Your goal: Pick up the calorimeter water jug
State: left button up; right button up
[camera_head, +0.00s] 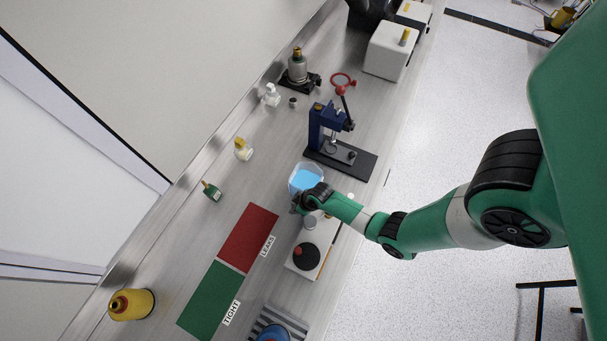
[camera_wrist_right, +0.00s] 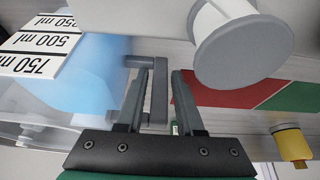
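The calorimeter water jug (camera_head: 303,178) is a clear vessel with light blue water, standing on the bench near the blue press. In the right wrist view the jug (camera_wrist_right: 88,80) fills the left side, with black-on-white ml labels at the upper left. Its grey handle (camera_wrist_right: 158,98) runs between the two fingers of my right gripper (camera_wrist_right: 162,72). The gripper is open around the handle, with a narrow gap on the right finger's side. In the head view my right gripper (camera_head: 302,203) is at the jug's near side, partly hidden by its wrist. My left gripper is not in view.
A blue press (camera_head: 325,135) on a black base stands just behind the jug. A white device with a black disc (camera_head: 306,256) is in front of it. Red (camera_head: 248,238) and green (camera_head: 212,300) mats lie to the lower left. A yellow canister (camera_head: 131,304) is at the far left.

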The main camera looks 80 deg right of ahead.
grip_shut()
dwell(1.0)
jog(key=shift+w, duration=0.1)
